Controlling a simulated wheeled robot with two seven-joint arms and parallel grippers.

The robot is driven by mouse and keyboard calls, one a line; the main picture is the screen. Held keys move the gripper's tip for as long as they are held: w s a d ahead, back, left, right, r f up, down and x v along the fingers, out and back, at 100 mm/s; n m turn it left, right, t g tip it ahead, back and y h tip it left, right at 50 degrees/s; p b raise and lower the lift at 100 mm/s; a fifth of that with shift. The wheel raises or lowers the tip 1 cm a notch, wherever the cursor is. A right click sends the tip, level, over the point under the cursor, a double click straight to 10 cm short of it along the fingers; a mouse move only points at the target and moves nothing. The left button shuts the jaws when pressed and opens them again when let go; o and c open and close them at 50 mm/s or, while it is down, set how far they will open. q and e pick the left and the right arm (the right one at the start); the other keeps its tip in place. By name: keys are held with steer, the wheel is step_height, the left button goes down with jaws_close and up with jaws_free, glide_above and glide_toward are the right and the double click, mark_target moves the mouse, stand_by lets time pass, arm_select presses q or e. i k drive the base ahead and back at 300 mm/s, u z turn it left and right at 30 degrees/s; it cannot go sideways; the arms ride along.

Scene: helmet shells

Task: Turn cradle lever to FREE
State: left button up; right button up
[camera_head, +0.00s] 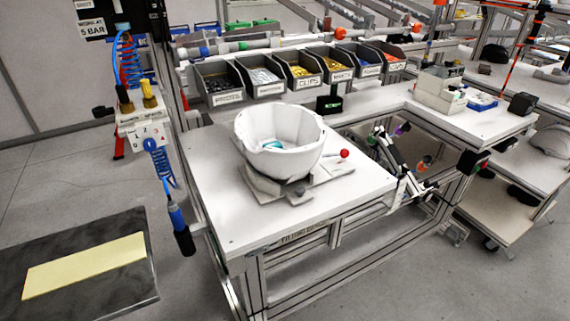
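A white helmet shell (257,163) sits open side up, like a bowl, with a small teal patch inside. It rests on a grey cradle (262,184) on the white bench. A lever with a red ball knob (344,153) sticks out at the cradle's right side. A small dark grey knob (299,191) is at the cradle's front. No FREE marking can be read, so the lever's setting cannot be told. Neither of my grippers can be made out in this view.
The white bench top (215,215) is clear around the cradle. Labelled bins (222,98) line its back. An air hose with a hanging tool (180,232) is at the left edge. A dark mat (100,299) lies lower left. A small dark box (329,104) stands behind the shell.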

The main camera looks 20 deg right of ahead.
mark_target(344, 152)
steer(key=k, duration=0.5)
steer(key=z, duration=2.3)
steer(key=i, duration=1.8)
steer(key=u, duration=2.55)
